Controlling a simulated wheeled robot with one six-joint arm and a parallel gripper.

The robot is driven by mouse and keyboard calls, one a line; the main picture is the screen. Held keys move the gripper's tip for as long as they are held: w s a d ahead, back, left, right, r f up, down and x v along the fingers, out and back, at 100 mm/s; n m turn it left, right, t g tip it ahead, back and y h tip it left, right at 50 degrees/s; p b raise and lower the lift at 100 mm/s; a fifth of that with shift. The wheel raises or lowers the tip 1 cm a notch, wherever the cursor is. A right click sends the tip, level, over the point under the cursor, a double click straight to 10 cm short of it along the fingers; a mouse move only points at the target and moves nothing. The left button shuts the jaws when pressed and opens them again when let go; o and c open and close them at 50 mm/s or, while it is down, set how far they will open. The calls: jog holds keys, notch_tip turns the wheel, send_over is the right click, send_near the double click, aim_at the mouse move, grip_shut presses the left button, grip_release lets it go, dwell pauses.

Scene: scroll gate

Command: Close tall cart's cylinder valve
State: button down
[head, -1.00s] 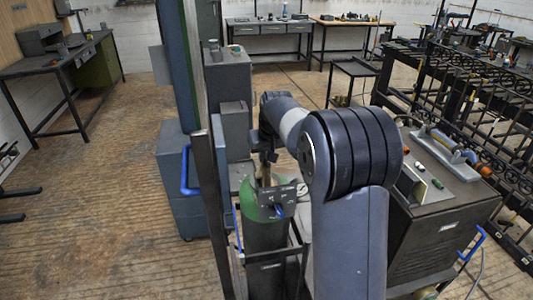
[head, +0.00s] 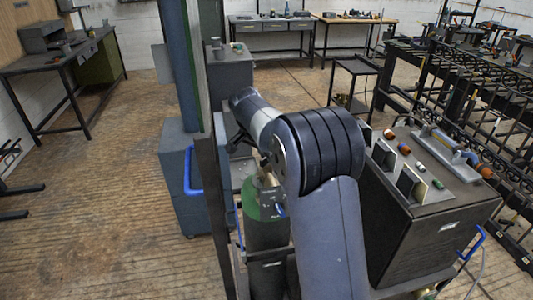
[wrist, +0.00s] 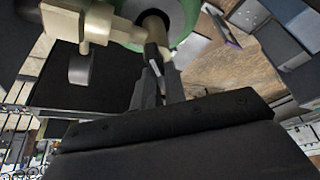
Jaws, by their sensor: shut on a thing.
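The green cylinder (head: 263,200) stands upright in a dark cart frame. Its top also shows in the wrist view (wrist: 190,14). The brass valve (wrist: 95,22) is at the cylinder's top, at the upper left of the wrist view. My gripper (wrist: 157,72) has its two narrow fingers close together on a dark, slim valve part (wrist: 152,54) beside the cylinder's top. The fingers hide much of that part, so its full shape cannot be told. In the head view my arm covers the right side of the cylinder, and my fingertips cannot be made out.
A dark cabinet (head: 425,225) with small parts on top stands close to the right of my arm. A blue-grey cart with a blue handle (head: 192,172) stands to the left. A tall dark post (head: 209,180) rises just left of the cylinder. The wooden floor (head: 110,190) further left is clear.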

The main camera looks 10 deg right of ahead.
jog(key=m, duration=0.2)
jog(key=m+g+p, duration=0.1)
jog(key=m, duration=0.1)
jog(key=shift+w+a+r+m+g+h, duration=0.1)
jog(key=shift+m+g+h, duration=0.2)
jog(key=shift+h, duration=0.1)
jog(key=shift+w+m+g+p, duration=0.1)
jog(key=shift+m+g+p, duration=0.7)
jog(key=shift+m, duration=1)
jog(key=c, duration=1.5)
grip_release()
jog(key=shift+o, duration=0.2)
notch_tip(320, 180, up, 10)
